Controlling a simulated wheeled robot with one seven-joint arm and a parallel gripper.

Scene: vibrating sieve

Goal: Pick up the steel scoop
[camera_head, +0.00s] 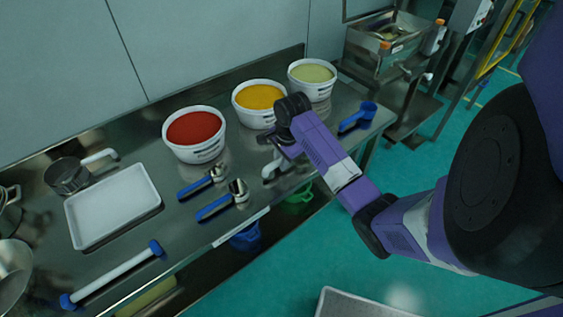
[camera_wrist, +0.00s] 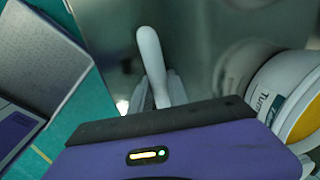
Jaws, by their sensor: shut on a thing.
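My gripper (camera_head: 274,148) is over the table in front of the yellow tub. It is shut on a pale, rounded handle (camera_head: 272,168), taken to be the steel scoop's. In the wrist view the handle (camera_wrist: 149,45) stands between the grey fingers (camera_wrist: 155,90) and reaches past them. The scoop's steel bowl cannot be made out in either view. I cannot tell whether the scoop touches the table.
Tubs of red (camera_head: 194,128), yellow (camera_head: 259,96) and pale green (camera_head: 312,73) stand along the back. Two blue-handled tools (camera_head: 215,207) lie left of my gripper, a blue scoop (camera_head: 358,118) right. A white tray (camera_head: 112,205) and steel pan (camera_head: 68,176) are further left.

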